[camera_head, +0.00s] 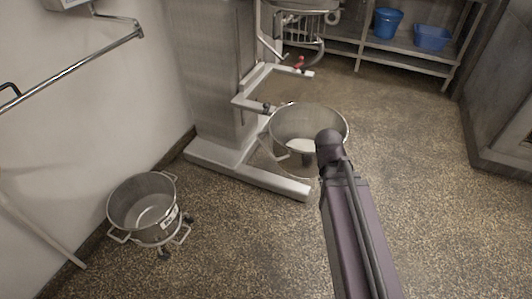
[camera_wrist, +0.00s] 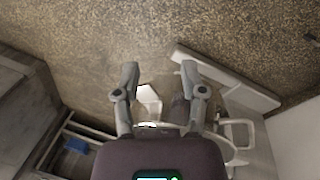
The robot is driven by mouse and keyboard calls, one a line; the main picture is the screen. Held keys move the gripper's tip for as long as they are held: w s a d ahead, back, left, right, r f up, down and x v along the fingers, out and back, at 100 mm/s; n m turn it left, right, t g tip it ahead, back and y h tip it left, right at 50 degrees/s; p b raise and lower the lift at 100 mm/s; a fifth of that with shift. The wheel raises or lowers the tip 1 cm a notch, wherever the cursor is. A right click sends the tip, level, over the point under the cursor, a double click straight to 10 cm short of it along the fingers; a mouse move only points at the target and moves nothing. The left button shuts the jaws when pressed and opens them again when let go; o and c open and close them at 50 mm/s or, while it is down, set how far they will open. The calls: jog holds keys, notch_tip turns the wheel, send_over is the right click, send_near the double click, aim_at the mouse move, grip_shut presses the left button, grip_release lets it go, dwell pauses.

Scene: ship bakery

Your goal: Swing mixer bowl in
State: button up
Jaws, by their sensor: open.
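The mixer bowl (camera_head: 284,126) is a round steel bowl beside the mixer column (camera_head: 215,70) in the head view. It appears to sit in a pale cradle arm (camera_head: 250,104), out to the front right of the mixer head (camera_head: 300,6). My arm covers part of the bowl's right front side. My gripper (camera_wrist: 160,72) shows in the wrist view with its two fingers spread and floor beyond. A small pale piece lies below and between the fingers; I cannot tell what it is. My gripper is hidden in the head view, and its contact with the bowl cannot be seen.
A second steel bowl (camera_head: 122,213) stands on a wheeled dolly at the lower left. The mixer's pale base leg (camera_head: 262,180) runs along the floor. Shelves (camera_head: 400,48) with blue tubs (camera_head: 432,38) stand at the back. A cabinet (camera_head: 490,110) is at right. Floor right of the bowl is clear.

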jog(key=w+a+f+n+t+h+b, duration=0.2)
jog(key=w+a+f+h+b, duration=0.15)
jog(key=w+f+b, duration=0.35)
jog(key=n+t+h+b, duration=0.75)
jog(key=t+b, duration=0.65)
jog(key=b, duration=1)
send_near(265, 146)
jog(key=s+a+n+y, duration=0.1)
jog(key=s+a+y, duration=0.1)
jog(key=s, duration=0.2)
jog(key=shift+w+d+f, duration=0.1)
jog(key=shift+w+f, duration=0.1)
jog(key=shift+p+x, duration=1.15)
jog(key=shift+x, duration=5.75)
grip_shut()
